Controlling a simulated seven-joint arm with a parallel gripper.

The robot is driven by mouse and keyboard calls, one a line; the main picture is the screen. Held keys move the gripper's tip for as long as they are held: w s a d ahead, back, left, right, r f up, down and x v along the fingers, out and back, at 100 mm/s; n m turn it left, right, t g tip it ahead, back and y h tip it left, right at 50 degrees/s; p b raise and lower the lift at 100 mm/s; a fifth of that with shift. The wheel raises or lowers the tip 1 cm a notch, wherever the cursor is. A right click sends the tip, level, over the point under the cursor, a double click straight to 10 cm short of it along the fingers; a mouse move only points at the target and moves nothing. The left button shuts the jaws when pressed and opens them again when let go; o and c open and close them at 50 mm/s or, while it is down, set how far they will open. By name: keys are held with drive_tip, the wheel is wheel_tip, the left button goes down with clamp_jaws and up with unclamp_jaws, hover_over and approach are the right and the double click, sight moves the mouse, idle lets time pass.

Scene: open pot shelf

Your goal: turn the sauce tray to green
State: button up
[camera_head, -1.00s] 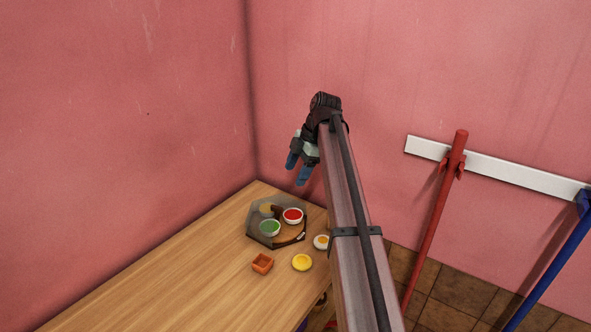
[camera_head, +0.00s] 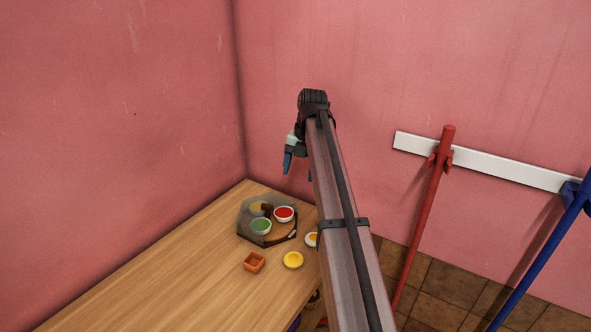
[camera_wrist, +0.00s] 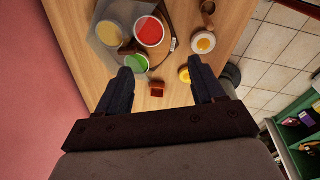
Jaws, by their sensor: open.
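The sauce tray (camera_head: 281,235) is a round board under a grey see-through cover with an open sector. It stands near the table's far corner. It carries a green bowl (camera_head: 261,226) at the front left, a red bowl (camera_head: 284,214) at the right and a yellow bowl (camera_head: 258,209) at the back, under the cover. In the wrist view the red bowl (camera_wrist: 149,31) and green bowl (camera_wrist: 136,62) lie ahead of the fingers. My gripper (camera_head: 298,170) is open and empty, above the tray; its fingers also show in the wrist view (camera_wrist: 159,70). My arm partly hides one finger.
A small orange-brown square dish (camera_head: 254,262), a yellow round dish (camera_head: 293,260) and a white dish with an orange centre (camera_head: 312,239) stand before the tray. Pink walls close off the back and left. The table's (camera_head: 150,285) left front is bare.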

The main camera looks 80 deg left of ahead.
sight(283, 223)
drive_tip(key=shift+w+a+r+n+t, duration=0.1)
drive_tip(key=shift+n+t, duration=0.2)
drive_tip(key=shift+n, duration=0.3)
drive_tip(key=shift+c, duration=0.5)
